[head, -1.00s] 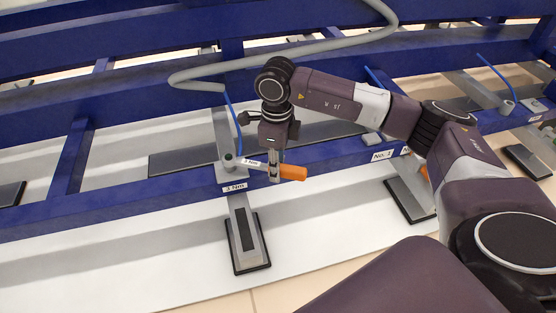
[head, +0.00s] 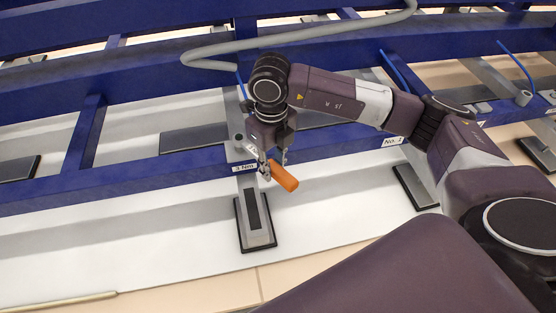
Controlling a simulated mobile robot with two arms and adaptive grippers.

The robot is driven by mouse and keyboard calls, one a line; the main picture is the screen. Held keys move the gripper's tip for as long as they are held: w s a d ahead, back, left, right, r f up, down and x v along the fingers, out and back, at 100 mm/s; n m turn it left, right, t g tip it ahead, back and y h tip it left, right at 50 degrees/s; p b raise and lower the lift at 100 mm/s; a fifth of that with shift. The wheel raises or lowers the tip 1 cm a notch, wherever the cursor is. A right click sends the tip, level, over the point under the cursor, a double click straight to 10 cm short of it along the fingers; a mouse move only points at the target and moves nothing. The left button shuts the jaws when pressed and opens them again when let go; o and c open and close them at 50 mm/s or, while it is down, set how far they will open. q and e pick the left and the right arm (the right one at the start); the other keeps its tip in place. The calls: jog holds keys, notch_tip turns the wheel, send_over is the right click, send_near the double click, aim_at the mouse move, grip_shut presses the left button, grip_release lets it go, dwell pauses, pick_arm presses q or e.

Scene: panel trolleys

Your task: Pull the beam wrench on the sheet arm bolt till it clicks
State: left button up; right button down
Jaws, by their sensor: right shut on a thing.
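The beam wrench (head: 283,176) has an orange handle that points down and to the right. Its head end lies toward the bolt on the sheet arm (head: 239,137), at the blue beam; most of its shaft is hidden by my gripper. My right gripper (head: 273,166) reaches down from above and is shut on the wrench near the handle. A label reading 3 Nm (head: 244,168) is on the beam just left of the gripper. My left gripper is not in view.
The blue trolley beams (head: 125,165) run across the view. Another label (head: 392,141) is to the right.

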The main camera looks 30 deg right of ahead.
jog(key=shift+s+a+r+m+p, duration=0.15)
jog(key=shift+a+r+m+p, duration=0.15)
jog(key=shift+a+r+m, duration=0.35)
jog(key=shift+s+a+r+m+p, duration=0.1)
jog(key=shift+a+r+m+p, duration=0.3)
jog(key=shift+a+m, duration=0.45)
jog(key=c, duration=2.2)
grip_release()
jog(key=shift+a, duration=0.15)
jog(key=shift+c, duration=0.2)
grip_shut()
jog(key=shift+r, duration=0.1)
notch_tip(320, 180, up, 5)
jog(key=shift+f+p, duration=0.1)
jog(key=shift+p, duration=1.1)
